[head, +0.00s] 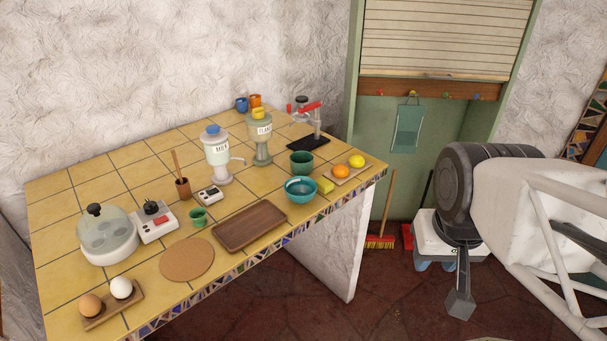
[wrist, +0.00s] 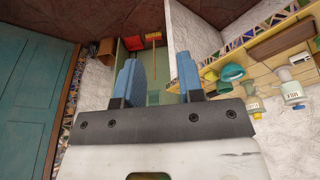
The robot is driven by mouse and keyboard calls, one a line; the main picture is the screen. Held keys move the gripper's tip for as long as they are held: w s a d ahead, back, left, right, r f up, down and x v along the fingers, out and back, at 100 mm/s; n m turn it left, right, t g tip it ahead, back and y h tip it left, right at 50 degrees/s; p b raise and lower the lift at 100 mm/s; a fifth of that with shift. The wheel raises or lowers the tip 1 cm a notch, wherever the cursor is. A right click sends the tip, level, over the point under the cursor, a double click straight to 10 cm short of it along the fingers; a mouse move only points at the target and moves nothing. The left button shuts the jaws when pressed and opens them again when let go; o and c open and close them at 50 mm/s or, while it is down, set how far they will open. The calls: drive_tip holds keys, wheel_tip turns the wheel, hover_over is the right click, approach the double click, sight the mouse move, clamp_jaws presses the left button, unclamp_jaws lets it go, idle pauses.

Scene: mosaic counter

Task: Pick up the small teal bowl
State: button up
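The small teal bowl (head: 301,195) stands upright on the yellow tiled counter (head: 115,178), near its front edge towards the right. It looks empty, and it also shows in the wrist view (wrist: 231,73). My gripper (head: 449,266) is off to the right of the counter, well apart from the bowl. Its two blue fingers are spread with nothing between them in the wrist view (wrist: 157,62).
A dark green pot (head: 301,168) stands just behind the bowl. A broom (head: 386,205) leans beyond the counter.

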drive_tip(key=w+a+m, duration=0.1)
drive_tip(key=w+a, duration=0.2)
drive_tip(key=w, duration=0.7)
drive_tip(key=m+g+y, duration=0.2)
drive_tip(key=m, duration=0.2)
approach(301, 193)
drive_tip(key=s+d+r, duration=0.2)
drive_tip(key=s+d, duration=0.1)
drive_tip(key=s, duration=0.1)
drive_tip(key=shift+s+d, duration=0.2)
drive_tip(key=shift+d, duration=0.2)
drive_tip(key=shift+w+a+f, duration=0.1)
drive_tip(key=shift+a+f, duration=0.1)
drive_tip(key=shift+f, duration=1)
drive_tip(key=shift+w+a+f, duration=0.1)
drive_tip(key=shift+a+f, duration=0.05)
drive_tip(key=shift+f, duration=0.7)
drive_tip(key=shift+w+a+f, duration=0.1)
drive_tip(key=shift+a+f, duration=0.1)
drive_tip(key=shift+f, duration=0.65)
drive_tip(key=shift+w+a+f, duration=0.1)
drive_tip(key=shift+a+f, duration=0.05)
drive_tip(key=shift+f, duration=0.7)
